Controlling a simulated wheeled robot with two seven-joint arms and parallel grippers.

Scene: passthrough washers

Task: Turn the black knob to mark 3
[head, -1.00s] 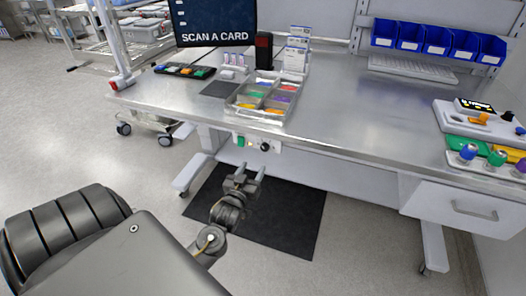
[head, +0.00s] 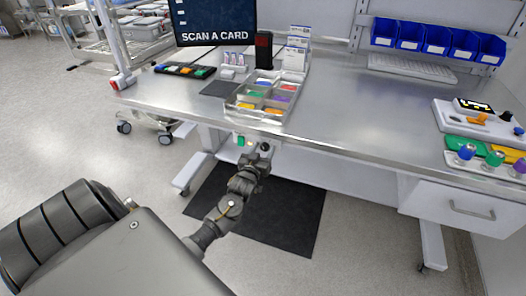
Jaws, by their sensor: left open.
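The black knob (head: 265,147) sits on a small pale panel (head: 250,141) under the front edge of the table. A green part (head: 241,141) is on the same panel, to the knob's left. My left gripper (head: 258,157) is open, with its fingertips just below and close to the knob. I cannot tell whether the fingers touch it. The marks around the knob are too small to read. My right gripper is not in view.
The steel table (head: 350,110) overhangs the panel. A compartment tray (head: 262,97) stands above it near the edge. A drawer (head: 465,208) hangs at the right. A dark mat (head: 285,215) lies on the floor below.

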